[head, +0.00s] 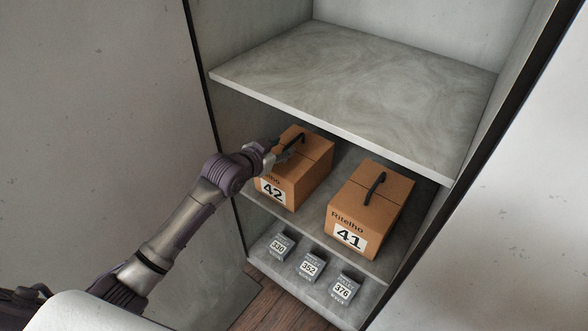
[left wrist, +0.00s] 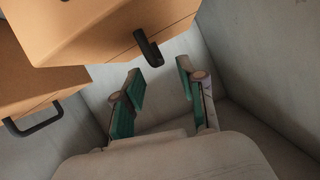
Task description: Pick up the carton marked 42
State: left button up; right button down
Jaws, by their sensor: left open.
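The carton marked 42 (head: 308,178) is a brown box with a black handle on its top, standing on the middle shelf at the left. My left gripper (head: 282,152) is at the top of this carton, close to the handle (head: 297,140), and partly covers the carton's left side. In the left wrist view, the open fingers (left wrist: 160,75) point at the black handle (left wrist: 149,48) of the nearer carton (left wrist: 110,32). The handle appears just past the fingertips, not gripped. My right gripper is not in view.
A similar carton marked 41 (head: 371,205) stands to the right on the same shelf, with a gap between. Small grey boxes marked 330 (head: 279,246), 352 (head: 311,266) and 376 (head: 345,287) sit on the lowest level. An empty upper shelf (head: 360,85) overhangs the cartons.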

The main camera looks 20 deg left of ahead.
aim_at(295, 139)
pick_arm(q)
jog(key=b+x, duration=0.1)
jog(key=x, duration=0.4)
jog(key=shift+w+d, duration=0.3)
jog(key=shift+w, duration=0.1)
jog(key=shift+w+d+f, duration=0.1)
jog(key=shift+w+f, duration=0.05)
jog(key=shift+w, duration=0.15)
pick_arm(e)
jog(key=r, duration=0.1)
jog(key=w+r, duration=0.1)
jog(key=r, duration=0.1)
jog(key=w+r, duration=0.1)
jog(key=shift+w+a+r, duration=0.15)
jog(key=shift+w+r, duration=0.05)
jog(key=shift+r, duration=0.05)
pick_arm(q)
grip_shut()
jog(key=shift+w+r, duration=0.1)
jog(key=shift+r, duration=0.25)
